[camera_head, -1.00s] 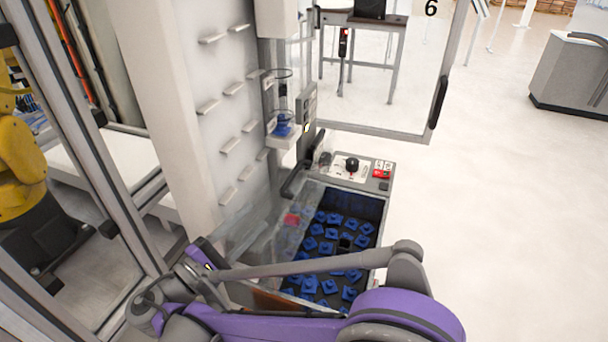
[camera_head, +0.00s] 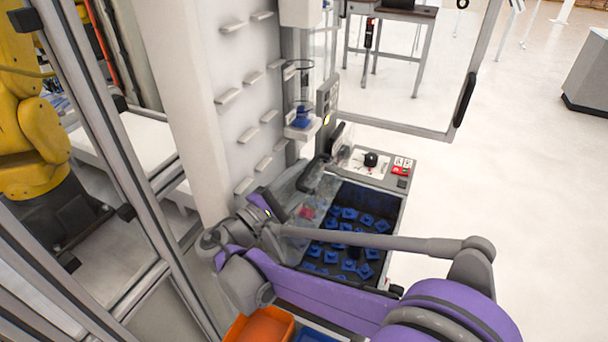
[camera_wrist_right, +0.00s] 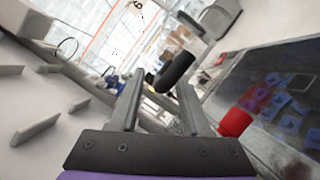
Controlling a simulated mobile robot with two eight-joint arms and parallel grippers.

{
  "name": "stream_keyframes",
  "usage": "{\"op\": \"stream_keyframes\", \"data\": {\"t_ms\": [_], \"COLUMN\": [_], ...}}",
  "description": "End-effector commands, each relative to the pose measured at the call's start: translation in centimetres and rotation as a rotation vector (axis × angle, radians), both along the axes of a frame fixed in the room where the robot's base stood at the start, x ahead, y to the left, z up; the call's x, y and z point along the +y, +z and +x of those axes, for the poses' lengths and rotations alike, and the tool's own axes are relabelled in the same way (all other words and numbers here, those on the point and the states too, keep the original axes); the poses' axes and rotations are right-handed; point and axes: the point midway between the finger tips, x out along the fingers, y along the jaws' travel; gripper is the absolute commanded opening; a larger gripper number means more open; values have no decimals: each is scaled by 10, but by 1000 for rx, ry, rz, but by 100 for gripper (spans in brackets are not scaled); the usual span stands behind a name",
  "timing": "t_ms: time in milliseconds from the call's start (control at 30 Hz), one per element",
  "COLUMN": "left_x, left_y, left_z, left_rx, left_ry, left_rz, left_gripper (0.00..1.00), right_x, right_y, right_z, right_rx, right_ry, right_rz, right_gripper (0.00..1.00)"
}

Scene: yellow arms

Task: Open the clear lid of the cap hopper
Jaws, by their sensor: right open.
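The cap hopper (camera_head: 399,222) is a grey-framed dark bin with several blue caps inside, below my right arm. Its clear lid (camera_head: 283,190) shows as a see-through sheet at the bin's left side; its exact angle is hard to tell. In the wrist view, a clear sheet (camera_wrist_right: 272,75) with blue caps behind it lies at right. My right gripper (camera_head: 287,206) is open by the bin's left side. In the wrist view, a black bar-like handle (camera_wrist_right: 176,70) appears between and beyond the open fingers (camera_wrist_right: 160,82); contact cannot be told. My left gripper is out of view.
A control panel with a black knob (camera_head: 371,159) and red switch (camera_head: 402,163) is behind the bin. A white wall with pegs (camera_head: 229,97) stands left. A framed clear door (camera_head: 465,98) is behind. An orange bin (camera_head: 262,327) is below my arm.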

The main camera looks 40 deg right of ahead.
Motion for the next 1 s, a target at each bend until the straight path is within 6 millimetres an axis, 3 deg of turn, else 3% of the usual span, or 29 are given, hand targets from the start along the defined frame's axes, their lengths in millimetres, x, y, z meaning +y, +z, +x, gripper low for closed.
{"op": "stream_keyframes", "data": {"t_ms": [333, 600, 1000], "left_x": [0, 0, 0], "left_y": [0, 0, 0], "left_z": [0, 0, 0], "left_rx": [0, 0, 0], "left_ry": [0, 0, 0], "left_rz": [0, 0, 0], "left_gripper": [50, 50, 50], "right_x": [-4, -4, -4], "right_y": [1, 1, 1], "right_z": [1, 1, 0], "right_rx": [0, 0, 0], "right_ry": [1, 0, 0], "right_rz": [0, 0, 0], "right_gripper": [47, 0, 0]}}
